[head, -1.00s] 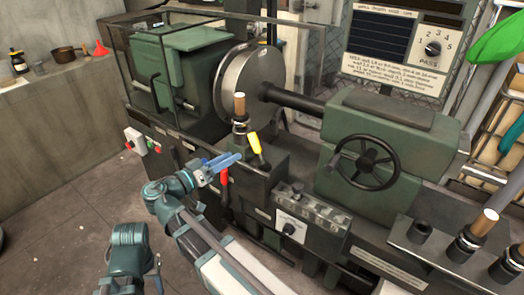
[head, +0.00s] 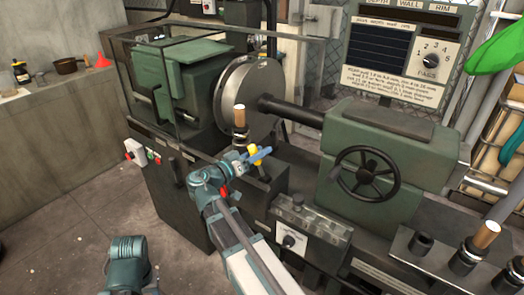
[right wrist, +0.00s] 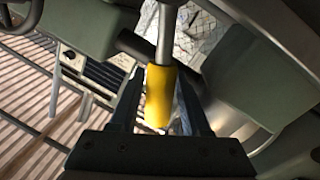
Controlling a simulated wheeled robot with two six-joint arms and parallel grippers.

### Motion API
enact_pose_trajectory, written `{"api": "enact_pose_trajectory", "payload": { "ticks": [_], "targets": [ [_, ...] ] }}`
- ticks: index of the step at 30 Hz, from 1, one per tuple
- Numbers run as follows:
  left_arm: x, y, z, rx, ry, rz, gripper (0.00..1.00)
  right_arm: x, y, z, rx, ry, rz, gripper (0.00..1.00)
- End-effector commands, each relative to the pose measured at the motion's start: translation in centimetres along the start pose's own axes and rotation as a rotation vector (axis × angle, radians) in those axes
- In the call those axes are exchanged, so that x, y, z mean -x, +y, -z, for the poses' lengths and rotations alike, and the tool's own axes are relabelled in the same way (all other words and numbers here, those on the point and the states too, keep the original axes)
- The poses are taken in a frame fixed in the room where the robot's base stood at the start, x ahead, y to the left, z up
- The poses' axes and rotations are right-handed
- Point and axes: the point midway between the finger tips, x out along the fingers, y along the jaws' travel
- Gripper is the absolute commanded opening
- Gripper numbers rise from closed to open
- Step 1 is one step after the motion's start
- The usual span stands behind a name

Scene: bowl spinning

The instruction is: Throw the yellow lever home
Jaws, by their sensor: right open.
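The yellow lever (head: 253,149) stands on a dark box at the front of the lathe, below the big round metal chuck, partly covered by my right gripper in the head view. My right gripper (head: 260,156) is open, with its blue fingers at the lever's grip. In the right wrist view the yellow grip (right wrist: 159,96) lies between the two dark fingers, with its metal shaft running away upward. A gap shows beside the grip, so the jaws are not closed on it. Of my left arm only a teal part shows at the bottom left; its gripper is not visible.
A wooden-topped post (head: 239,117) stands close behind the lever. A red handle (head: 224,190) is partly hidden by my right arm. The black handwheel (head: 364,173) and green tailstock are to the right. A guard frame encloses the green headstock (head: 180,75).

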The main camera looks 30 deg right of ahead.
Motion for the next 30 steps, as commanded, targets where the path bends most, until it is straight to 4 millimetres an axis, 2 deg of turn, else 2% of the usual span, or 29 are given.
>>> {"api": "enact_pose_trajectory", "payload": {
  "ticks": [4, 14, 22, 30],
  "targets": [
    [0.0, 0.0, 0.0, 0.0, 0.0, 0.0, 0.5, -1.01, 0.0, 0.0, 0.0, 0.0, 0.0, 0.47],
    [0.0, 0.0, 0.0, 0.0, 0.0, 0.0, 0.5, -1.22, 0.01, -0.01, 0.0, 0.0, 0.0, 0.47],
    [0.0, 0.0, 0.0, 0.0, 0.0, 0.0, 0.5, -1.2, 0.01, -0.01, 0.0, 0.0, 0.0, 0.0],
    [0.0, 0.0, 0.0, 0.0, 0.0, 0.0, 0.5, -1.19, 0.0, -0.01, 0.0, 0.0, 0.0, 0.0]
  ]
}}
